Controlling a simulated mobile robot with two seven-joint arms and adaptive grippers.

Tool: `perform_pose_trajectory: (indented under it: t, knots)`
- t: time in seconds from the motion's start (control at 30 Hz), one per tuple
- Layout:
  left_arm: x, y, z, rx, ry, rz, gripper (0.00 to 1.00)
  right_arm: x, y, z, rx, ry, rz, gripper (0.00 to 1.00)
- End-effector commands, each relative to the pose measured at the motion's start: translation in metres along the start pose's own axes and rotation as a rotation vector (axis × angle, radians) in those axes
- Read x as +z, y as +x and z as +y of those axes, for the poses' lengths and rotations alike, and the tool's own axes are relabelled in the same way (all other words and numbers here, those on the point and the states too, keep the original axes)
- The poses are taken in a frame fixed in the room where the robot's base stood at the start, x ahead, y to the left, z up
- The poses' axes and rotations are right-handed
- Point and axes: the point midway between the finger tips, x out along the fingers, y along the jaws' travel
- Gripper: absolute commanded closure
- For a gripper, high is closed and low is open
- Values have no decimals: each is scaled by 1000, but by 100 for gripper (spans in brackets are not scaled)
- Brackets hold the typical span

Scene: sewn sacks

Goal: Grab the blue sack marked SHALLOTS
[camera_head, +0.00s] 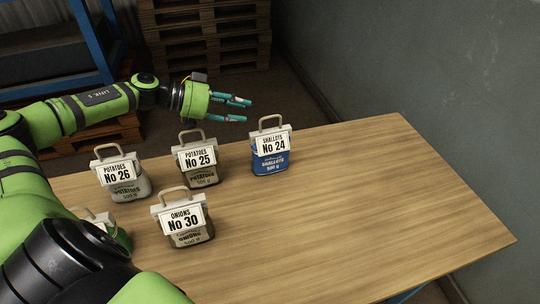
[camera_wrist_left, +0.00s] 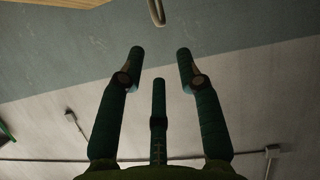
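The blue sack marked SHALLOTS (camera_head: 270,161) stands upright near the far edge of the table, with a white No 24 card and a beige loop handle on top. My left gripper (camera_head: 245,109) is open and empty, just left of the handle at about its height and apart from it. In the left wrist view, the fingers of my left gripper (camera_wrist_left: 161,58) are spread, and a pale handle loop (camera_wrist_left: 157,12) shows beyond them at the top edge. The sack's body is out of that view. My right gripper is not in view.
On the wooden table (camera_head: 380,200) stand a POTATOES No 25 sack (camera_head: 202,180), a POTATOES No 26 sack (camera_head: 130,189) and an ONIONS No 30 sack (camera_head: 187,240). My arm partly hides another sack (camera_head: 98,216). The table's right side is clear. Pallets (camera_head: 205,35) stand behind.

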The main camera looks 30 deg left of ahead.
Motion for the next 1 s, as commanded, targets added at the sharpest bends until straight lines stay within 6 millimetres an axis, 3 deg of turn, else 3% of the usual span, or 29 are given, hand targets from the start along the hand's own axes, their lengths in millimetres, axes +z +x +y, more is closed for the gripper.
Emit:
perform_pose_trajectory:
  t: [0.17,0.37,0.7,1.0]
  knots:
    - [2,13,0,2,-1,5,65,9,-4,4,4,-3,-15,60]
    - [3,25,-1,1,-2,3,65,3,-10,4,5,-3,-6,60]
    - [9,66,-2,0,-1,4,65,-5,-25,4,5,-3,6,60]
    - [12,72,-3,-1,-1,0,65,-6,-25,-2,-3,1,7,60]
